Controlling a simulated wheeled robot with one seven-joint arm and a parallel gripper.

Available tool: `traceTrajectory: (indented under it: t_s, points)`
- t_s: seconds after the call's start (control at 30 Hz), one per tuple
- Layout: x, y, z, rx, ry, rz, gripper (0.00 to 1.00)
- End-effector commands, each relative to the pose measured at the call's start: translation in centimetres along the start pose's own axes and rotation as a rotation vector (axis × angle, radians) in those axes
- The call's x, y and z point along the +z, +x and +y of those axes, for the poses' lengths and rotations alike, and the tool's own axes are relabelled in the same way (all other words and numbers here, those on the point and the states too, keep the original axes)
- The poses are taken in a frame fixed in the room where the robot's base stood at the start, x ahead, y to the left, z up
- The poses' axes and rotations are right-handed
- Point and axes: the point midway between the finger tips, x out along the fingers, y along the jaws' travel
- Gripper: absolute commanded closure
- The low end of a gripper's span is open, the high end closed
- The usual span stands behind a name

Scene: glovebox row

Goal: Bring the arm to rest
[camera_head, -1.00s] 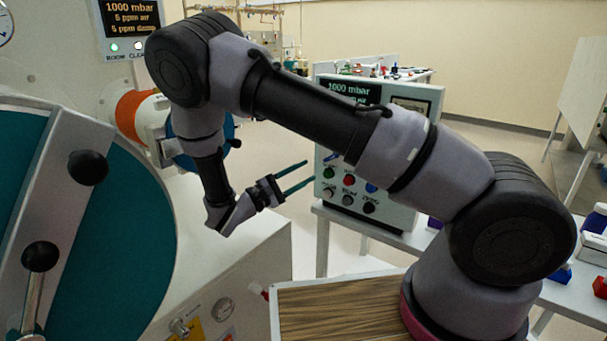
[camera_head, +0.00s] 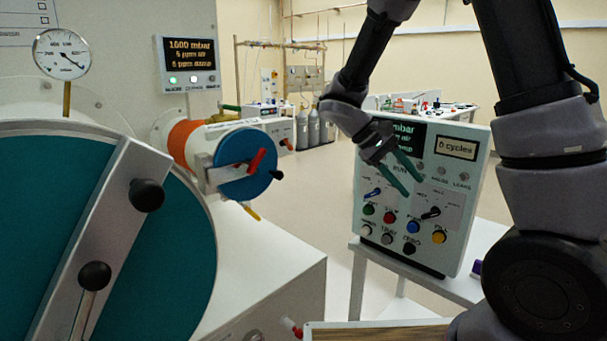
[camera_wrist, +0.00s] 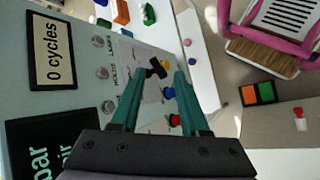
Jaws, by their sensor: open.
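My gripper (camera_head: 402,181) is open and empty, with two thin teal fingers. In the head view it hangs in front of the control panel (camera_head: 466,190), with its fingers pointing down and to the right. My arm comes down from the top of the picture. In the wrist view my gripper (camera_wrist: 158,90) shows its two fingers apart, with the panel's face (camera_wrist: 85,85) behind and to the left. Nothing is between the fingertips. I cannot tell how far the fingers are from the panel's knobs and buttons.
A large teal round door (camera_head: 190,270) with a metal bar fills the left. A small blue-capped port (camera_head: 232,180) with an orange collar stands beside it. A white table (camera_head: 385,255) carries the panel. Open floor (camera_head: 315,190) lies between port and panel.

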Motion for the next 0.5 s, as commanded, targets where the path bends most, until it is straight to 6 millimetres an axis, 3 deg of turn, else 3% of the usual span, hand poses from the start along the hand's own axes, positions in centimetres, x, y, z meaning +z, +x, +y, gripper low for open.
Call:
traceTrajectory:
  t_s: [0.2, 0.5]
  points:
    - [4.8, -1.6, 2.5, -0.360, 0.172, 0.128, 0.55]
    - [10.4, -5.2, 5.1, -0.739, 0.450, 0.402, 0.55]
